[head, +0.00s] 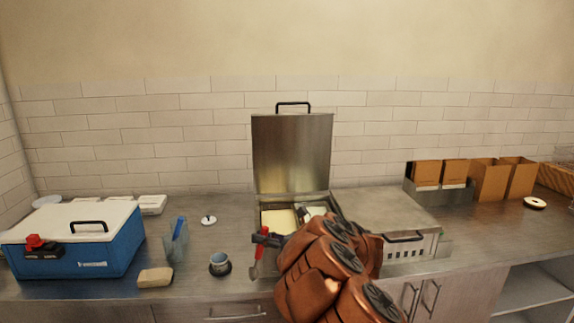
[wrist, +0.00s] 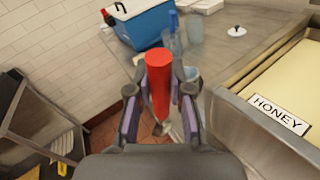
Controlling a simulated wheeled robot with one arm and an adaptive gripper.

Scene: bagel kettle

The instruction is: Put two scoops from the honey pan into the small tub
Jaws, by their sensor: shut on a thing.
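My gripper (head: 266,240) is shut on a red-handled scoop (head: 255,268), in front of the open steel well. In the wrist view the red handle (wrist: 158,80) stands between the fingers (wrist: 160,95); the scoop's far end is mostly hidden. The honey pan (wrist: 297,75), with pale yellow contents and a HONEY label (wrist: 280,115), lies to the right of my gripper. In the head view its pale contents (head: 278,222) show behind my gripper. The small tub (head: 220,265), a grey-blue round cup, stands on the counter left of my gripper. I cannot tell what is in it.
The well's steel lid (head: 292,155) stands open. A blue cooler (head: 85,250), a tan block (head: 155,277), a clear holder with a blue item (head: 176,240) and a small white lid (head: 208,221) are at left. A closed steel unit (head: 395,215) stands at right.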

